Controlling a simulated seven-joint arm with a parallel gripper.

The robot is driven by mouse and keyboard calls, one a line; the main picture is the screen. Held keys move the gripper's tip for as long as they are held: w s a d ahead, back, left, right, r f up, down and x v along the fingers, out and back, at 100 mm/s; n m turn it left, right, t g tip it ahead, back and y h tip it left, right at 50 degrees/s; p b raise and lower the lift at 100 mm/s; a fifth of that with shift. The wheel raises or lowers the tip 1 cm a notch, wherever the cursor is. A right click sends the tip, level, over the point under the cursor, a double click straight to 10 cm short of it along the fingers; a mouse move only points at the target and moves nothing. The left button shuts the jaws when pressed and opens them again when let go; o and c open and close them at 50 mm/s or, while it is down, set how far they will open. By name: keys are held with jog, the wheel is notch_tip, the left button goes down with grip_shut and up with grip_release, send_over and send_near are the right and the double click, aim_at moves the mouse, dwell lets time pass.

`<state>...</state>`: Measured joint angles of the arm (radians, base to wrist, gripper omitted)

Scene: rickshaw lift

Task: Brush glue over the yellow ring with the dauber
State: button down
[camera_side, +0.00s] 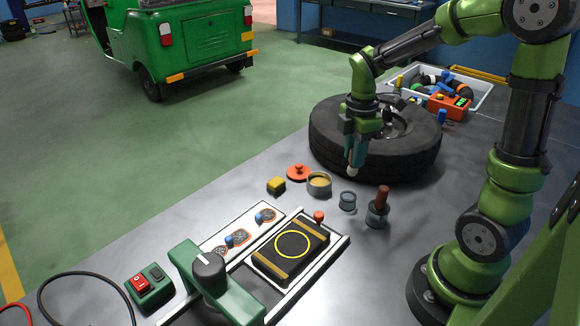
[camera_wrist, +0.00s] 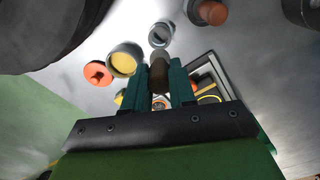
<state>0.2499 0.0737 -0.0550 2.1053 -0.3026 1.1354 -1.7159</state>
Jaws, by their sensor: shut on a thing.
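My gripper (camera_side: 353,146) is shut on the dauber (camera_side: 352,170), whose pale end points down in front of the tyre. In the wrist view the dauber (camera_wrist: 159,76) shows brown and grey between my teal fingers; its far end is hard to make out. The yellow ring (camera_side: 278,246) is on a black patch with tan bands, lying on a framed board nearer the camera, below and left of my gripper. The open tin (camera_side: 319,187) holds yellowish stuff, probably glue; it also shows in the wrist view (camera_wrist: 123,62). My gripper is above and right of the tin.
An orange lid (camera_side: 299,173), a yellow block (camera_side: 276,185), an empty grey cup (camera_side: 348,202) and a brown-handled tool in a pot (camera_side: 381,200) stand near the tin. A green clamp arm (camera_side: 215,285) stands by the board. The tyre (camera_side: 400,160) is close behind my gripper.

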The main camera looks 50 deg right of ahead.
jog(key=shift+w+f, duration=0.15)
jog(key=shift+f, duration=0.2)
jog(key=w+f, duration=0.1)
jog(key=w, duration=0.8)
jog(key=shift+w+d+f, duration=0.1)
jog(key=shift+d+f, duration=0.05)
jog(key=shift+f, duration=1.3)
jog(key=shift+d+f, duration=0.1)
jog(key=shift+f, duration=1.35)
jog(key=shift+f, duration=0.6)
jog(key=shift+r, duration=0.1)
notch_tip(320, 180, up, 7)
dwell(0.5)
